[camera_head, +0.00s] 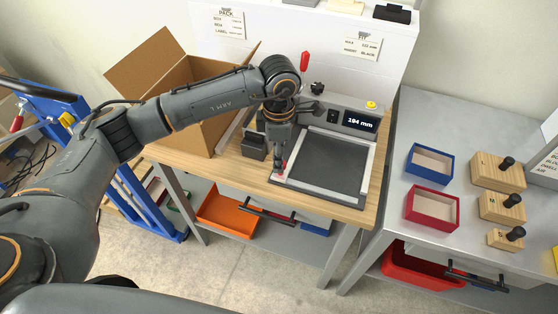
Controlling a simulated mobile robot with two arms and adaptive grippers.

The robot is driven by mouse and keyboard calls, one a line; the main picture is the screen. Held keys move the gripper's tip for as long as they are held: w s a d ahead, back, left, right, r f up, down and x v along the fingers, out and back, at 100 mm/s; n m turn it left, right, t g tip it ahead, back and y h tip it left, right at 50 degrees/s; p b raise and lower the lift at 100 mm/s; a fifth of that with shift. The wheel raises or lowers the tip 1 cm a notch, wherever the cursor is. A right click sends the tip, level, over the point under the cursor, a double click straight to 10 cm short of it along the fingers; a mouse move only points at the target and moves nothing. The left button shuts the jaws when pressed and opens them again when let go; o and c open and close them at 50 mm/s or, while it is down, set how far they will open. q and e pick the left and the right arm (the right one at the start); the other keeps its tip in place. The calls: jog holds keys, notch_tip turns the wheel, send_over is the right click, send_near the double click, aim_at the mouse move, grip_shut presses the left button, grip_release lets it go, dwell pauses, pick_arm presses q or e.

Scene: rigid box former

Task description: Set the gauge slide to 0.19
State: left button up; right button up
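The box former (322,160), a light frame around a dark plate, sits on the wooden bench. Its display (360,121) reads a millimetre value that looks like 184 or 194; the middle digit is too small to be sure. My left gripper (280,166) points down at the front left of the frame, over its left rail. A small red part (280,176) shows at the fingertips. I cannot tell whether the fingers are closed on it or just beside it. The gauge slide itself is mostly hidden by the gripper. My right gripper is not in view.
An open cardboard box (190,100) stands left of the former. A red-handled lever (305,62) and a yellow button (371,104) are at its back. On the grey table (400,255) to the right lie a blue tray (430,162), a red tray (432,208) and wooden blocks (498,172).

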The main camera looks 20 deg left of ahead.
pick_arm(q)
jog(key=shift+f+p, duration=0.4)
jog(key=shift+f, duration=1.9)
jog(key=shift+c, duration=0.2)
grip_shut()
